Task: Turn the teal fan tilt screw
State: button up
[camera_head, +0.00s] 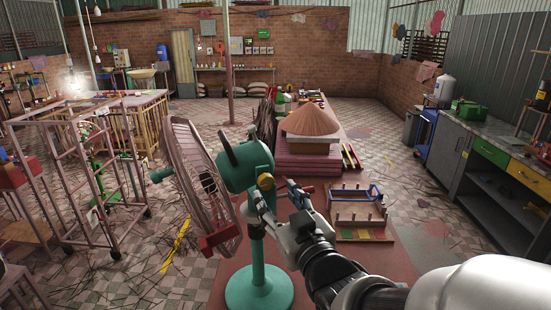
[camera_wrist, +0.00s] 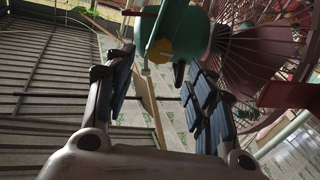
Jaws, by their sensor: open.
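The teal fan (camera_head: 247,165) stands on a round base, its reddish wire cage (camera_head: 197,178) facing left. A small tan-orange knob (camera_head: 265,181), apparently the tilt screw, sits on the near side of the teal housing. It also shows in the wrist view (camera_wrist: 160,49) at top centre. My gripper (camera_head: 270,197) is beside the housing, just below and right of the knob. In the wrist view my gripper (camera_wrist: 160,62) has its two dark-padded fingers spread apart, the knob showing between and beyond their tips. Nothing is held. I cannot tell whether a finger touches the knob.
A black handle-like part (camera_head: 228,148) juts from the housing's top. Behind the fan is a low platform with a brown cone-shaped heap (camera_head: 309,122). A wooden rack (camera_head: 357,212) stands right of my gripper. A metal frame cart (camera_head: 100,170) is at left, a workbench (camera_head: 490,150) at right.

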aim_at(267, 183)
jog(key=shift+w+a+r+p, duration=0.15)
jog(key=shift+w+p, duration=0.35)
jog(key=shift+p, duration=1.8)
jog(key=x, duration=0.5)
jog(key=shift+w+a, duration=0.15)
jog(key=shift+w, duration=0.2)
jog(key=shift+c, duration=0.2)
jog(key=c, duration=1)
